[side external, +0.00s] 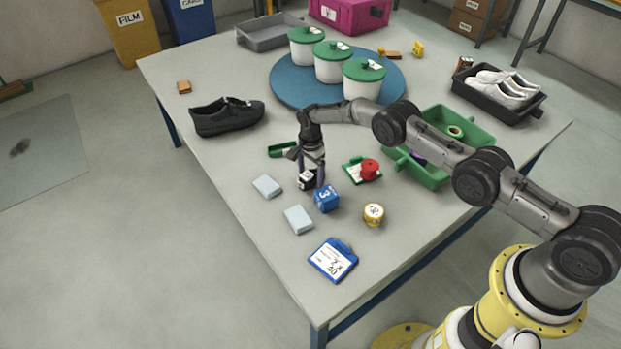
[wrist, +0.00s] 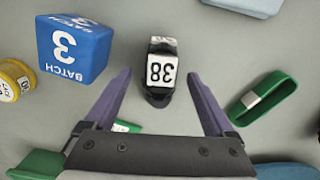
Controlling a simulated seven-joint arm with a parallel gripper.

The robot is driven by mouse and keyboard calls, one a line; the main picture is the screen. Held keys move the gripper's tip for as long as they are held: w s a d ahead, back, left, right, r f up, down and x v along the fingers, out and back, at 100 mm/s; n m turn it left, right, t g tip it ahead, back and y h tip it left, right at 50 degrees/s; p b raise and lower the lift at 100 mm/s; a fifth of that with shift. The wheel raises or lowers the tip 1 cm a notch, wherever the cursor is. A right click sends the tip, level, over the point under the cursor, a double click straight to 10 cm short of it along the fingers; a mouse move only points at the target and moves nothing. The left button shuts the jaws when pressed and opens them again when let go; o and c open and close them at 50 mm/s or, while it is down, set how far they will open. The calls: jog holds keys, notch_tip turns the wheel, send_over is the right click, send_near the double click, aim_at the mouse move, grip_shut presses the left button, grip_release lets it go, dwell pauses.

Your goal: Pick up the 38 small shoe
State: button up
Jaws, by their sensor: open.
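The 38 small shoe (wrist: 160,72) is a small dark piece with a white label reading 38. It stands on the table between my gripper's two fingers in the wrist view, a little beyond the tips of my view's centre. In the side external view the small shoe (side external: 306,180) shows low beneath my gripper, partly covered by the fingers. My gripper (wrist: 160,82) is open, pointing down, with a purple finger on each side of the shoe and visible gaps on both sides. My gripper also shows in the side external view (side external: 311,172).
A blue BATCH 3 cube (side external: 327,198) stands close beside the fingers. A green band (wrist: 263,97) lies on the other side. Pale blocks (side external: 298,219), a yellow-white roll (side external: 373,214) and a red spool (side external: 369,169) are nearby. A large black shoe (side external: 228,118) lies farther off.

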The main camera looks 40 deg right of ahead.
jog(key=c, duration=1.3)
grip_shut()
jog(key=shift+r, duration=0.2)
